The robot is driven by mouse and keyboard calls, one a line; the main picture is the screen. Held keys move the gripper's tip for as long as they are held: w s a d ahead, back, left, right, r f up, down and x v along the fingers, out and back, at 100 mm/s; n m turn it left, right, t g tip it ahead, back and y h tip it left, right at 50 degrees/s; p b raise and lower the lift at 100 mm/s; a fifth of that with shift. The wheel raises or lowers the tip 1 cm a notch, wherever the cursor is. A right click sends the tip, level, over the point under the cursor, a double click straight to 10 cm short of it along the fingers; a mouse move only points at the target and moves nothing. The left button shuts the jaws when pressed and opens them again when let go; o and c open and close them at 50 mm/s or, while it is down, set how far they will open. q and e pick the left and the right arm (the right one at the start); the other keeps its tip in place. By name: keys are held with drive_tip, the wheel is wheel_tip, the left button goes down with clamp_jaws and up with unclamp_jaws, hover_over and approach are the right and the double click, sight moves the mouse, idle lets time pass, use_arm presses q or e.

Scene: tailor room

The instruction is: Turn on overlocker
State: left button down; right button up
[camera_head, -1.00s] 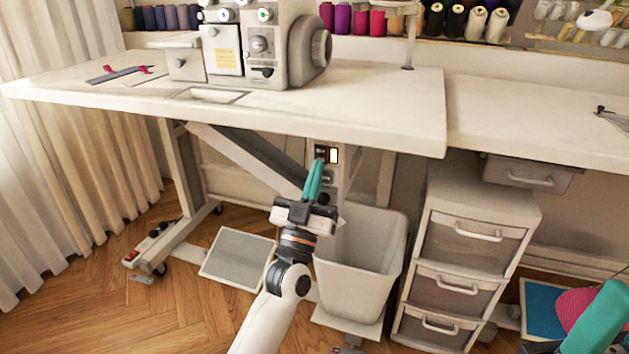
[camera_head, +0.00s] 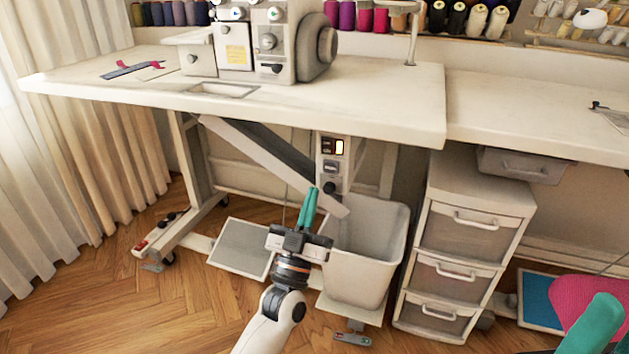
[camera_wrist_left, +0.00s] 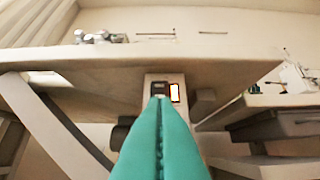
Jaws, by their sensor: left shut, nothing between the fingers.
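The overlocker (camera_head: 262,50) stands on the white table (camera_head: 130,88). In the left wrist view the lamp (camera_wrist_left: 175,92) glows beside the dark switch (camera_wrist_left: 159,87). My left gripper (camera_head: 308,200) has teal fingers, shut and empty, pointing up just below and left of the box. In the left wrist view its fingers (camera_wrist_left: 161,115) cover the box's lower part. A teal part of my right gripper (camera_head: 598,325) shows at the lower right; its fingertips are unclear.
A white bin (camera_head: 375,265) stands right behind my left gripper. A drawer unit (camera_head: 475,240) stands right of it. A diagonal brace (camera_head: 260,160) runs beside the switch box.

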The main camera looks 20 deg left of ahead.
use_arm(q)
drive_tip(key=shift+w+f+p+v, duration=0.1)
drive_tip(key=shift+p+v, duration=0.05)
drive_tip(key=shift+v, duration=0.75)
drive_tip(key=shift+w+f+p+v, duration=0.1)
drive_tip(key=shift+f+v, duration=0.05)
drive_tip(key=shift+v, duration=0.75)
drive_tip(key=shift+w+f+p+v, duration=0.1)
drive_tip(key=shift+p+v, duration=0.05)
drive_tip(key=shift+v, duration=0.8)
